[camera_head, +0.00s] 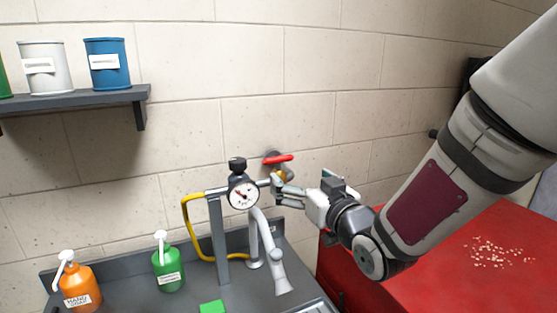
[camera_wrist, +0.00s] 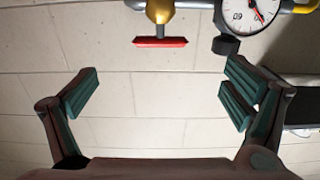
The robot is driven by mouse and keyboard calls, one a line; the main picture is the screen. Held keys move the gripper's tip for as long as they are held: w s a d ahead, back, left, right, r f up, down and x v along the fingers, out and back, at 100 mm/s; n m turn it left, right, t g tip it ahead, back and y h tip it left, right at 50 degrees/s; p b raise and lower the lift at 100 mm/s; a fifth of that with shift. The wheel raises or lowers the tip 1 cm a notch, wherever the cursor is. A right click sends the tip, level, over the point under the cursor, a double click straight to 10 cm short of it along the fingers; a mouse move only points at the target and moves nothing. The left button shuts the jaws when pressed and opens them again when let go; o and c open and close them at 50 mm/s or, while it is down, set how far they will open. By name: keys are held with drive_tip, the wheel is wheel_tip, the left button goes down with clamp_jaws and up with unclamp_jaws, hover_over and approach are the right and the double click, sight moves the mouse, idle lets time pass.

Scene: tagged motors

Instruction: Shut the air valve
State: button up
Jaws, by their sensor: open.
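The air valve has a red bar handle (camera_head: 278,159) on a brass body, on the pipe at the wall, just right of the pressure gauge (camera_head: 243,193). In the wrist view the red handle (camera_wrist: 160,42) lies level across the upper middle, below the brass body (camera_wrist: 159,11). My gripper (camera_head: 281,187) is close by the valve, its fingers a little below the handle in the head view. In the wrist view my gripper (camera_wrist: 160,92) is open and empty, its fingers wide apart. The handle shows beyond the gap between them; I see no touch.
A yellow hose (camera_head: 188,222) runs left of the gauge. A grey sink counter (camera_head: 130,298) holds a tap (camera_head: 268,245), a green bottle (camera_head: 168,265) and an orange bottle (camera_head: 80,286). A red cabinet (camera_head: 440,265) stands right, below my arm. A shelf (camera_head: 75,101) with cans hangs upper left.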

sight(279, 161)
drive_tip(key=x, duration=1.2)
drive_tip(key=shift+w+p, duration=0.2)
drive_tip(key=shift+p, duration=0.15)
drive_tip(key=shift+a, duration=0.1)
drive_tip(key=c, duration=1.2)
